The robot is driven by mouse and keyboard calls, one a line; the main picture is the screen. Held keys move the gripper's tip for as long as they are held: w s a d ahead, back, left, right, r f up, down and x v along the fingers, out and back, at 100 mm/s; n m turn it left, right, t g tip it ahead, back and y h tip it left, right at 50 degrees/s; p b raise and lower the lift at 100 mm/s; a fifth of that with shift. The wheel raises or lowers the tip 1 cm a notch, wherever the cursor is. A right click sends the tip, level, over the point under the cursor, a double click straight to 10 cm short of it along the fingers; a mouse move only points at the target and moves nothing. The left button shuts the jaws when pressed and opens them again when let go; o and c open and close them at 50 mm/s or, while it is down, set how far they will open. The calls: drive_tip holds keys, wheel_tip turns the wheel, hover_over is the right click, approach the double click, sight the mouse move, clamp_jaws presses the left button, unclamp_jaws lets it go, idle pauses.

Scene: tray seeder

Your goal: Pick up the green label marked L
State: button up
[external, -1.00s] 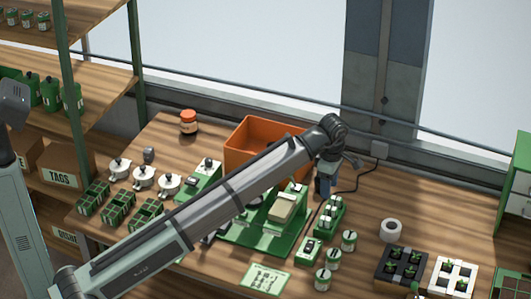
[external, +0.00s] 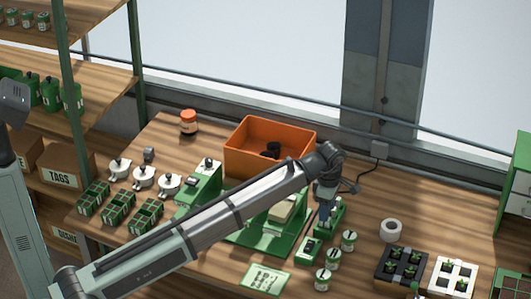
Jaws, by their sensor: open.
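My gripper (external: 324,222) is open and points down beside a small green holder (external: 337,217), partly in front of it. I cannot tell whether they touch. Several small green-and-white pieces stand to the front right, among them one at the top (external: 348,240), one in the middle (external: 333,258) and one in front (external: 323,280). A green block with a pale face (external: 310,250) lies just in front of my gripper. The letters are too small to read, so I cannot tell which piece is the label marked L.
A green machine base (external: 262,240) is partly behind my arm. An orange bin (external: 240,160) with a dark object inside stands behind. A white roll (external: 391,230), a black seedling tray (external: 383,277) and a white one (external: 437,283) are at right. A green-and-white card (external: 264,277) lies in front.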

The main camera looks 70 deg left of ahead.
sight(325, 225)
drive_tip(key=shift+s+d+f, duration=0.1)
drive_tip(key=shift+s+f, duration=0.05)
drive_tip(key=shift+f, duration=2.1)
clamp_jaws()
